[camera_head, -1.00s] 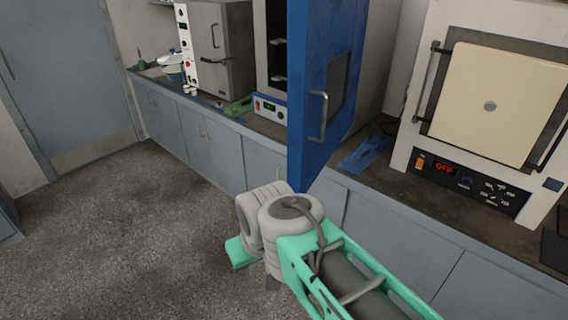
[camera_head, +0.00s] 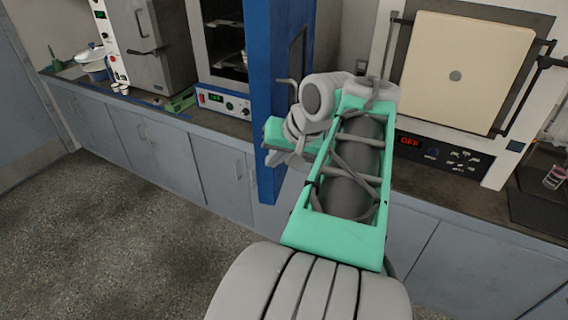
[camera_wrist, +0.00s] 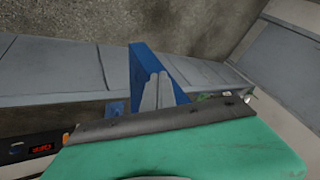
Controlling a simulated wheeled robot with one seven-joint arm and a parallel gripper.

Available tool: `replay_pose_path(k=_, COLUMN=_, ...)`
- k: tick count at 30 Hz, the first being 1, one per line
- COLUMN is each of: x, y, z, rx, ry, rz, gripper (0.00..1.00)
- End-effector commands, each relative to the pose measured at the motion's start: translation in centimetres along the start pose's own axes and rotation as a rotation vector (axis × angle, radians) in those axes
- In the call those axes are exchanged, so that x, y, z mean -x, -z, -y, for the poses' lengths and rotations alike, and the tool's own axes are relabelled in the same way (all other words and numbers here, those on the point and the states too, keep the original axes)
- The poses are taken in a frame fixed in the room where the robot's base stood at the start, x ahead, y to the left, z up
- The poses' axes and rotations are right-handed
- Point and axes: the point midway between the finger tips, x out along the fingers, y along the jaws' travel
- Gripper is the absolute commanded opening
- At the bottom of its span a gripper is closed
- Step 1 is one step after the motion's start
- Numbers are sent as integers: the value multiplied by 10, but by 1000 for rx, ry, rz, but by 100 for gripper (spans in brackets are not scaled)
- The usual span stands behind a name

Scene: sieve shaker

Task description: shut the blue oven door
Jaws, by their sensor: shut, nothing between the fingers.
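The blue oven door (camera_head: 262,85) stands open, sticking out from the oven (camera_head: 222,60) over the counter's front edge. Its handle (camera_head: 290,84) is on the right-hand face, partly behind my arm. My gripper (camera_head: 272,158) is near the door's lower right face, its fingers mostly hidden by my green wrist housing. In the wrist view the fingers (camera_wrist: 158,92) are together and empty, with the blue door (camera_wrist: 146,65) just beyond them. I cannot tell whether they touch the door.
A cream furnace (camera_head: 465,75) with a display reading OFF stands on the counter to the right. A grey oven (camera_head: 150,45) stands to the left. Cabinets (camera_head: 220,165) line the counter front, and the floor (camera_head: 120,240) before them is clear.

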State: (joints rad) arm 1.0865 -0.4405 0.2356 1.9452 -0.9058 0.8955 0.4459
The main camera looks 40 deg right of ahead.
Motion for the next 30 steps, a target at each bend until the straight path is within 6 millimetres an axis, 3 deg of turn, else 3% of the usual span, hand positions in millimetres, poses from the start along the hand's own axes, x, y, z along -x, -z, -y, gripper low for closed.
replay_pose_path(k=1, x=13, y=8, z=-30, rx=-65, ry=-7, rz=-30, gripper=0)
replay_pose_path(k=4, x=38, y=15, z=-65, rx=-139, ry=-6, rz=-66, gripper=0)
replay_pose_path(k=7, x=52, y=15, z=-82, rx=-175, ry=-5, rz=-83, gripper=0)
replay_pose_path(k=10, x=51, y=14, z=-86, rx=-184, ry=-2, rz=-86, gripper=0)
replay_pose_path(k=14, x=33, y=15, z=-85, rx=-181, ry=1, rz=-85, gripper=0)
replay_pose_path(k=25, x=-46, y=22, z=-85, rx=-180, ry=-1, rz=-82, gripper=0)
replay_pose_path(k=30, x=-57, y=29, z=-59, rx=-176, ry=-1, rz=-85, gripper=0)
